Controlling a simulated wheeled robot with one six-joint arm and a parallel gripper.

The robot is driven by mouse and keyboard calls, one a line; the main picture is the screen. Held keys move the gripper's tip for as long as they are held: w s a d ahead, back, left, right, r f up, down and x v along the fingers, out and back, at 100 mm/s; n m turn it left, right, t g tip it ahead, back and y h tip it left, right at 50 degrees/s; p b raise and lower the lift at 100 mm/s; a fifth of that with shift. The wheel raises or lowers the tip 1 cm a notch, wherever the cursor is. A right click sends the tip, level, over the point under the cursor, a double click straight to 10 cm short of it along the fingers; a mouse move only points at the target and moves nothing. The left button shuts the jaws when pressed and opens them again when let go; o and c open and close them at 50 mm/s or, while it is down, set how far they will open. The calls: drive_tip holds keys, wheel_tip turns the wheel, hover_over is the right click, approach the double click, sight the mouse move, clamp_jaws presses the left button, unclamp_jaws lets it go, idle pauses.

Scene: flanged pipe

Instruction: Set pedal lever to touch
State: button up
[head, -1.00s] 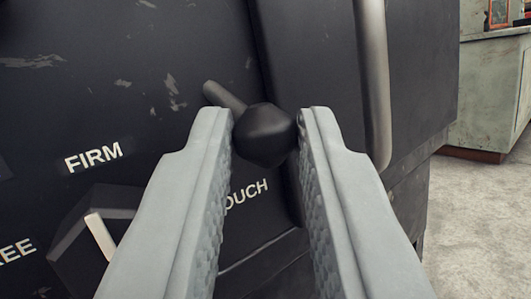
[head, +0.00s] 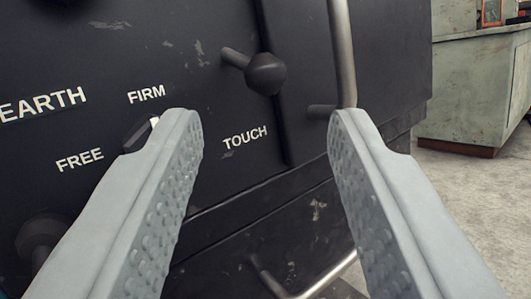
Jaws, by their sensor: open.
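My gripper (head: 265,118) is open and empty in front of a dark panel, its two grey fingers wide apart. A black ball-ended lever (head: 265,73) sticks out of the panel ahead of the fingertips, between them and slightly above, clear of both. A dark dial (head: 138,135) with a pale pointer sits by the labels FIRM (head: 147,95), FREE (head: 80,159) and TOUCH (head: 245,138). My left finger hides most of this dial, so its exact pointing direction cannot be told. No visible label names the pedal lever.
A vertical metal handle (head: 342,50) stands just beyond the right fingertip. A lower bar handle (head: 312,287) shows between the fingers. A blurred dark round knob (head: 42,235) is at lower left. A pale cabinet (head: 475,95) and open floor lie to the right.

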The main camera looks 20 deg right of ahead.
drive_tip(key=v, duration=1.2)
drive_tip(key=a+r+n+y, duration=0.1)
drive_tip(key=a+r+y, duration=0.1)
drive_tip(key=a+r, duration=0.45)
drive_tip(key=a+r+n+t+y, duration=0.15)
drive_tip(key=a+r, duration=0.25)
drive_tip(key=r, duration=0.6)
drive_tip(key=a+r+n+g+y, duration=0.1)
drive_tip(key=a+r+n+y, duration=0.15)
drive_tip(key=a+r, duration=0.45)
drive_tip(key=s+a+r+n+y, duration=0.1)
drive_tip(key=s+a+r+y, duration=0.1)
drive_tip(key=s+r, duration=0.3)
drive_tip(key=s+a+r+n+g+y, duration=0.1)
drive_tip(key=s+a+r, duration=0.4)
drive_tip(key=s, duration=0.6)
drive_tip(key=s+a+r+n+y, duration=0.2)
drive_tip(key=s+a+r, duration=0.2)
drive_tip(key=s+r, duration=0.2)
drive_tip(key=shift+s+r+y, duration=0.4)
drive_tip(key=shift+s, duration=0.7)
drive_tip(key=shift+o, duration=0.2)
drive_tip(key=shift+a, duration=0.1)
